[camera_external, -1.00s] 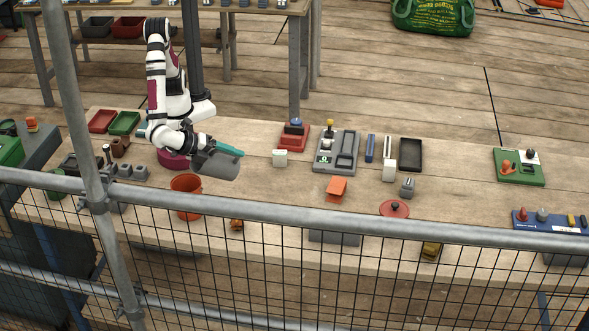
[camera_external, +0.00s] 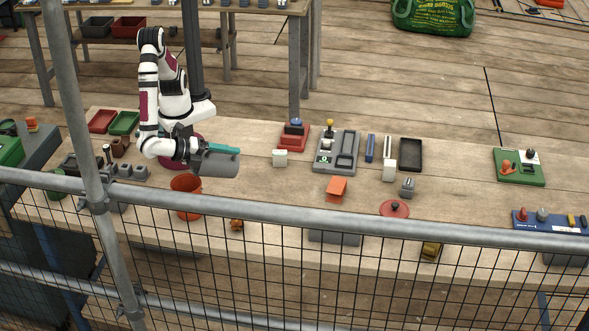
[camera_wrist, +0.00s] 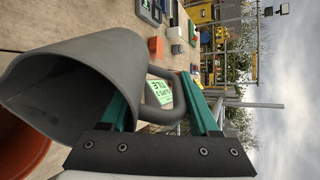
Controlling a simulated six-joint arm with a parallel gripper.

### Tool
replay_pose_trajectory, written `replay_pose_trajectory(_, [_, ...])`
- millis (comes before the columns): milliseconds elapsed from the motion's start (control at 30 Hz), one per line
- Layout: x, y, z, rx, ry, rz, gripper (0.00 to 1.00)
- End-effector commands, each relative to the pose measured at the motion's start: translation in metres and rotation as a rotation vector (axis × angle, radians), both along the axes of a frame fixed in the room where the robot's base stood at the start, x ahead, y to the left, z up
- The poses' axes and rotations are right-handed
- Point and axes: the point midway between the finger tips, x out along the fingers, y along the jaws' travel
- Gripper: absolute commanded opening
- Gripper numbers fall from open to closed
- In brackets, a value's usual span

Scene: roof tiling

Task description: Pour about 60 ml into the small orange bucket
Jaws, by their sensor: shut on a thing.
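A grey pouring vessel (camera_external: 217,163) with a handle is held in my gripper (camera_external: 200,152) above the table. In the wrist view the grey vessel (camera_wrist: 85,80) lies tilted on its side, its mouth toward the left. The green fingers of my gripper (camera_wrist: 165,98) are shut on its handle. The small orange bucket (camera_external: 186,184) stands upright on the table just below and left of the vessel. Part of the orange bucket (camera_wrist: 22,150) shows at the lower left of the wrist view, beneath the vessel's mouth. I cannot see any liquid.
A dark red round container (camera_external: 195,143) stands behind the vessel. A grey device with a display (camera_external: 337,151) and a red block with a blue button (camera_external: 294,136) stand to the right. A scaffold rail (camera_external: 300,222) crosses in front.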

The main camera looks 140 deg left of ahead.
Motion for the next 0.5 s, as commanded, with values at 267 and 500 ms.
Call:
replay_pose_trajectory(267, [0.0, -0.0025, 0.0046, 0.048, -0.012, 0.0, 0.0])
replay_pose_trajectory(500, [0.0038, -0.0032, 0.0058, 0.057, -0.014, 0.0, 0.0])
